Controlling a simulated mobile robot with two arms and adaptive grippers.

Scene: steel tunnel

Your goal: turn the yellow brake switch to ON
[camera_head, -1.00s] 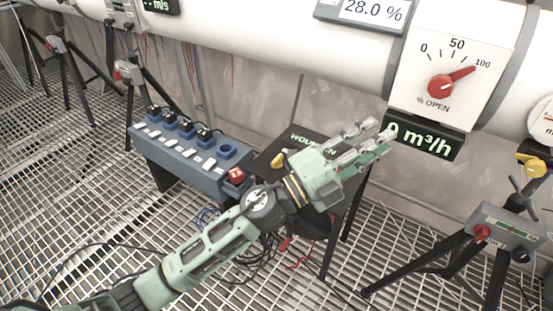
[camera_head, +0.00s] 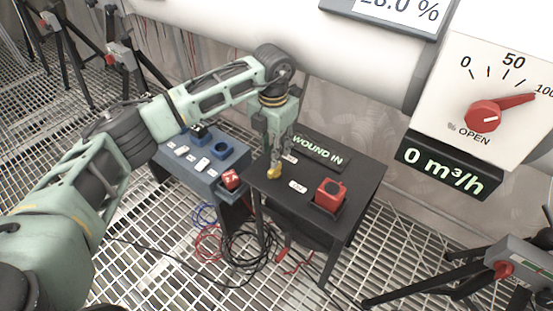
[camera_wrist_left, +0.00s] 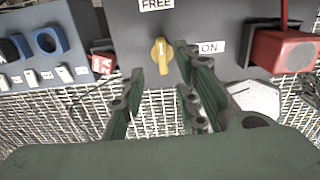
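The yellow brake switch (camera_head: 274,173) is on the top of a black table, directly below my left gripper. In the left wrist view the switch (camera_wrist_left: 161,56) stands roughly upright, in line with the FREE label (camera_wrist_left: 157,4) above it. The ON label (camera_wrist_left: 211,47) is to its right. My left gripper (camera_head: 280,150) points down at the switch. Its fingers are apart, one toward each side of the switch in the left wrist view (camera_wrist_left: 163,68). I cannot tell whether they touch it. My right gripper is not in view.
The black table (camera_head: 358,178) also carries a red box-like switch (camera_head: 330,194) and a lit WOUND IN display (camera_head: 318,152). A blue socket panel (camera_head: 206,178) with a red block (camera_head: 230,180) stands to the left. Cables (camera_head: 245,250) lie on the grating.

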